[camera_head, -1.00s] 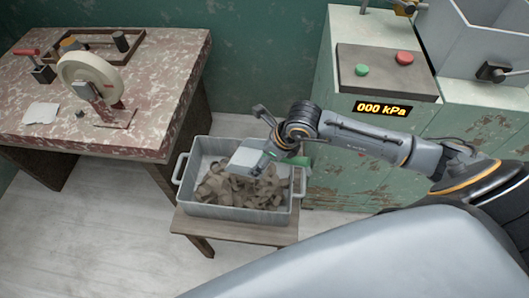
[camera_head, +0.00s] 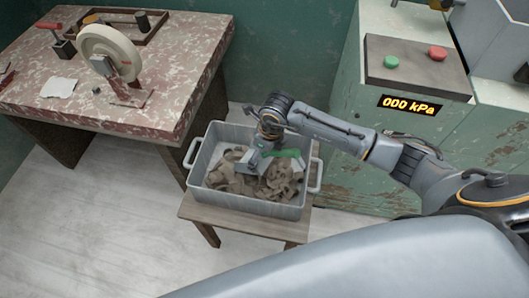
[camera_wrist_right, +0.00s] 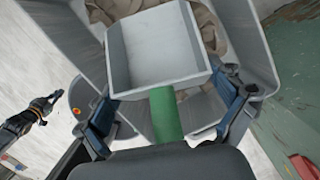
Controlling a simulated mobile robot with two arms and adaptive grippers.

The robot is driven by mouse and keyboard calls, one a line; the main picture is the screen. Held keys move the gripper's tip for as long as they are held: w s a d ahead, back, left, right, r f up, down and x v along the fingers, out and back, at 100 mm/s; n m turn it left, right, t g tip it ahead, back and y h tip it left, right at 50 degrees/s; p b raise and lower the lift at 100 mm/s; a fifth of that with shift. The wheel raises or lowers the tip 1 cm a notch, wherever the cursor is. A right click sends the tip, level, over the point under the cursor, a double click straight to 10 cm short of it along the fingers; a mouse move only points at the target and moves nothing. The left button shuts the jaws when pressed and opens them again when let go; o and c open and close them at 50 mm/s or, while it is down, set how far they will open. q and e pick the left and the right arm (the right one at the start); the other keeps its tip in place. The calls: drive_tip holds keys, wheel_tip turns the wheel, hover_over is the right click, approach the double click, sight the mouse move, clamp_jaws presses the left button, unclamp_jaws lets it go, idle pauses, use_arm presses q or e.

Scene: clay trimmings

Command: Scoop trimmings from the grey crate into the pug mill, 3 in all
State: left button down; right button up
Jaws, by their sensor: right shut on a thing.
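The grey crate (camera_head: 250,207) holds brown clay trimmings (camera_head: 283,178) and stands on a low wooden stool. My right gripper (camera_head: 270,130) is shut on the green handle (camera_wrist_right: 165,115) of a scoop and reaches over the crate. The scoop's grey pan (camera_wrist_right: 158,48) is inside the crate's outline among the trimmings and looks empty in the right wrist view. The pug mill (camera_head: 342,95) is the worn green machine at the right, with a grey hopper (camera_head: 497,35). What looks like my left gripper (camera_wrist_right: 45,104) is small at the left of the wrist view, its jaws unclear.
The mill has a panel with a green button (camera_head: 391,62) and a red button (camera_head: 438,53), and a display (camera_head: 411,105) reading 000 kPa. A mottled red table (camera_head: 185,75) with a pale wheel (camera_head: 108,52) stands at the left. Pale floor shows between table and stool.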

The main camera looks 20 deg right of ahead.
drive_tip(key=shift+w+a+f+b, duration=0.15)
drive_tip(key=shift+w+f+b, duration=0.05)
drive_tip(key=shift+f+b, duration=0.65)
drive_tip(key=shift+w+a+f+b, duration=0.15)
drive_tip(key=shift+f+b, duration=0.45)
drive_tip(key=shift+f, duration=0.35)
drive_tip(key=shift+w+a+f+b, duration=0.15)
drive_tip(key=shift+w+f+b, duration=0.05)
drive_tip(key=shift+f+b, duration=0.65)
drive_tip(key=shift+d+r+t+y+p, duration=0.1)
drive_tip(key=shift+r+t+y+p, duration=0.3)
drive_tip(key=shift+r, duration=0.75)
drive_tip(key=shift+r+t+y, duration=0.5)
drive_tip(key=shift+r+t, duration=0.4)
drive_tip(key=shift+r, duration=0.7)
drive_tip(key=shift+r+t+y+b, duration=0.4)
drive_tip(key=shift+r, duration=0.55)
drive_tip(key=r+b, duration=0.1)
drive_tip(key=r+t+y, duration=0.1)
drive_tip(key=r, duration=0.1)
drive_tip(key=r+t+b, duration=0.1)
drive_tip(key=shift+s+d+r+y+b, duration=0.15)
drive_tip(key=shift+d+r+y+b, duration=0.05)
drive_tip(key=shift+d+y+b, duration=0.1)
